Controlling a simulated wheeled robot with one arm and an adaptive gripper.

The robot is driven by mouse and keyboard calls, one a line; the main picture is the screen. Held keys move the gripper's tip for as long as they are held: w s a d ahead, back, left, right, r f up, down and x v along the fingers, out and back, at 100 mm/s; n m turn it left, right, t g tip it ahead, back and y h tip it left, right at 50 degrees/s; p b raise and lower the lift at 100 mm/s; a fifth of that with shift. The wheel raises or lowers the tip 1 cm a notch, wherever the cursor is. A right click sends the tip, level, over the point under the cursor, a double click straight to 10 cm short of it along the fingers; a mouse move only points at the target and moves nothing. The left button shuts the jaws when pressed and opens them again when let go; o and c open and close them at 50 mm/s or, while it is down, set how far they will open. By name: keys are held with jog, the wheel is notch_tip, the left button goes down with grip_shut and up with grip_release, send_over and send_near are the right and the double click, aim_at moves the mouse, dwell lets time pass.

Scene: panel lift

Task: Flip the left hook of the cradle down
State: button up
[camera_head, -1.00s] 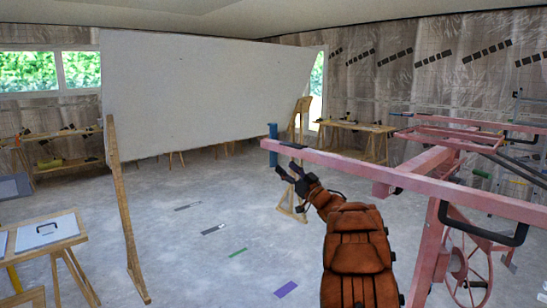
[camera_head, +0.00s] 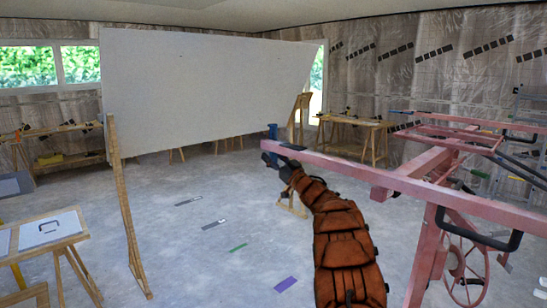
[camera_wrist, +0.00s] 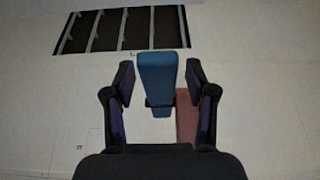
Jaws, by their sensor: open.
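The pink cradle (camera_head: 390,180) has a long beam reaching left across the head view. The blue left hook (camera_head: 272,131) stands upright at the beam's left end. My gripper (camera_head: 274,161) is at that end, just under and beside the beam, and my arm hides part of the area below. In the wrist view, the hook (camera_wrist: 158,75) lies between the two open fingers (camera_wrist: 160,92), with gaps showing on both sides. A pink piece of the beam (camera_wrist: 187,115) shows beside the right finger.
A large white panel (camera_head: 200,90) stands behind to the left, with a wooden post (camera_head: 122,210) at its near edge. A wooden table (camera_head: 50,235) is at the lower left. Workbenches (camera_head: 358,130) line the back. The floor (camera_head: 220,260) left of my arm is mostly open.

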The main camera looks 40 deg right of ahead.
jog(key=shift+c, duration=0.2)
grip_shut()
dwell(0.5)
